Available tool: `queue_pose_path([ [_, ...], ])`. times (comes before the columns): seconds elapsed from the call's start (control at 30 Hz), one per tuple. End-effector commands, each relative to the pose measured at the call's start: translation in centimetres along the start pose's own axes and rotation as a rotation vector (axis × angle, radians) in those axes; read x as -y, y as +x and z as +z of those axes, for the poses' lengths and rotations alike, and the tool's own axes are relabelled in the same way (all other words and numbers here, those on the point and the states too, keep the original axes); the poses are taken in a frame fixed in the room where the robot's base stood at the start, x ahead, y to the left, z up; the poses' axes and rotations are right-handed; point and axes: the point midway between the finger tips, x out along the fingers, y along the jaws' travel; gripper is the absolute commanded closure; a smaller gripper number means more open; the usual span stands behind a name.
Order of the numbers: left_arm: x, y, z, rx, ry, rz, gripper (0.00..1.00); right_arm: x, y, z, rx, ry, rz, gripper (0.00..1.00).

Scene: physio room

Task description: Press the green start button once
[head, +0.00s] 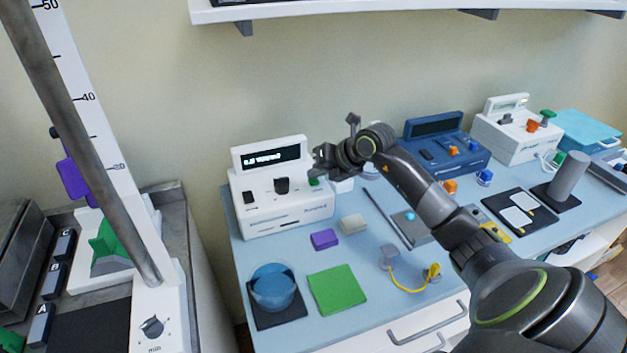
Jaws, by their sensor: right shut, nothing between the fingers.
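The green start button (313,182) is a small green spot on the front of the white device (262,205), right of its black knob. It is partly hidden by my right gripper. My right gripper (322,165) is shut and empty, with its tips close to the button at the device's right side. I cannot tell whether it touches the button. The device's display (270,157) is lit with white text too small to read. My left gripper is not in view.
A purple block (324,239), a green pad (337,289) and a blue bowl (274,288) lie in front of the device on the blue tabletop. A blue device (450,150) and another white device (515,135) stand to the right. A shelf (400,8) hangs above.

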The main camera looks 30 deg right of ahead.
Motion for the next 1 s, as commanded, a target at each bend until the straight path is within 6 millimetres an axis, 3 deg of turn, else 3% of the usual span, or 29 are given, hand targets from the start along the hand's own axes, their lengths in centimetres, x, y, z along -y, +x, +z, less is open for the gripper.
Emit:
queue_pose_path([
  [1.0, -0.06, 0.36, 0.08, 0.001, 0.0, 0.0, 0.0, 0.26, 0.33, -0.26, -0.001, 0.001, -0.001, 1.0],
])
